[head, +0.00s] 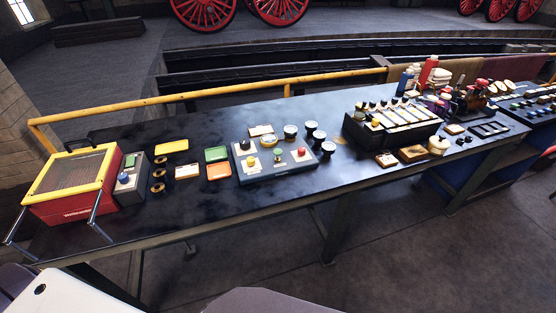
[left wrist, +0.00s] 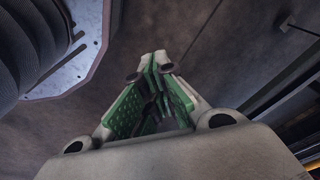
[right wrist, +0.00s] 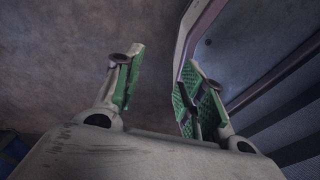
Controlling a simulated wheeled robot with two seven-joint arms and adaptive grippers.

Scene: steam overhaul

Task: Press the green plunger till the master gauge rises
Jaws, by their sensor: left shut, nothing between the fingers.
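The green plunger (head: 278,154) is a small green knob on a grey console (head: 266,173) in the middle of the bench, between a yellow knob (head: 251,160) and a red knob (head: 301,151). Several round dark gauges stand along the back and right of the console, one of them a gauge (head: 290,131); I cannot tell which is the master gauge or read any dial. My left gripper (left wrist: 158,62) is shut and empty over the floor. My right gripper (right wrist: 164,60) is open and empty over the floor. Neither gripper shows in the head view.
A red box with a yellow-framed top (head: 75,206) stands at the bench's left end, beside a grey unit with a blue knob (head: 123,180). Yellow, green and orange trays lie left of the console. A black rack (head: 389,139) stands to its right. A yellow rail (head: 210,92) runs behind.

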